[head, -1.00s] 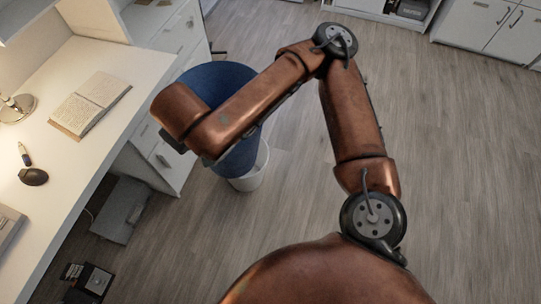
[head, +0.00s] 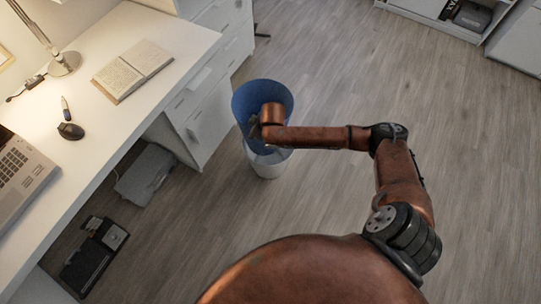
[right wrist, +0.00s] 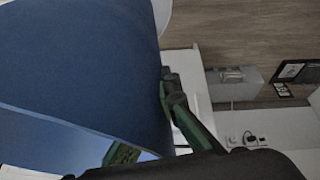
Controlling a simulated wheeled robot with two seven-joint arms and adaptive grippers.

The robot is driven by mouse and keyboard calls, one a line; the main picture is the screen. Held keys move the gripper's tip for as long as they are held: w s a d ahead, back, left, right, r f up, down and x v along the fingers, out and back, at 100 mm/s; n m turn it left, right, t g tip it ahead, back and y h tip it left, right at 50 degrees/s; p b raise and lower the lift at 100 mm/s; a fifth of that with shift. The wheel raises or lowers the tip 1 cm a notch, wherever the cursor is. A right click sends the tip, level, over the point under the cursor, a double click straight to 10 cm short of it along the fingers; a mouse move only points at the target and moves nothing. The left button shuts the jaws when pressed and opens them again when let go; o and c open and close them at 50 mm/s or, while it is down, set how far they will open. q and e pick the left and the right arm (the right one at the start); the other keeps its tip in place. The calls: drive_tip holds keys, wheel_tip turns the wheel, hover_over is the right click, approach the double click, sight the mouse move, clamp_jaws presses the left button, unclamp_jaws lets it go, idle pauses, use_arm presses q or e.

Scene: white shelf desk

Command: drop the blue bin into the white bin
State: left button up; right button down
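The blue bin (head: 240,100) stands roughly upright in the head view, with its lower part at the mouth of the white bin (head: 266,170). How deep it sits is hard to tell, because my arm crosses in front. The white bin stands on the floor. My right gripper (head: 254,127) is at the blue bin's rim. In the right wrist view the blue bin (right wrist: 80,70) fills the left side. The right gripper's green fingers (right wrist: 148,125) lie on both sides of its wall, shut on it. My left gripper is out of view.
The white desk (head: 130,120) with an open book (head: 132,70), a mouse (head: 71,131) and a laptop (head: 22,175) runs along the left. Its drawers (head: 205,115) stand close to the bins. The wooden floor on the right is clear.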

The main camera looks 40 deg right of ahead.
hover_over(264, 147)
drive_tip(key=shift+n, duration=0.3)
wheel_tip(264, 147, down, 7)
drive_tip(key=shift+a+r+b, duration=0.1)
drive_tip(key=shift+r+b, duration=0.05)
drive_tip(key=shift+b, duration=0.2)
drive_tip(key=shift+f, duration=0.5)
use_arm(q)
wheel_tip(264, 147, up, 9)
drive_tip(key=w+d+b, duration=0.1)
drive_tip(key=b, duration=0.2)
use_arm(e)
wheel_tip(264, 147, down, 2)
drive_tip(key=shift+f, duration=0.25)
drive_tip(key=shift+s+f, duration=0.1)
drive_tip(key=shift+f, duration=0.3)
drive_tip(key=shift+f+b, duration=0.75)
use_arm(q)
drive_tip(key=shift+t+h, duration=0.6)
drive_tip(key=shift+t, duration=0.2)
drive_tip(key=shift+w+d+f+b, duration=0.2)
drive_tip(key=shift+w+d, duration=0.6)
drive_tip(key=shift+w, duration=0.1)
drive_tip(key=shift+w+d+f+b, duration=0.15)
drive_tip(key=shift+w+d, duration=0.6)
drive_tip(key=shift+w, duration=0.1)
use_arm(e)
drive_tip(key=shift+f, duration=0.3)
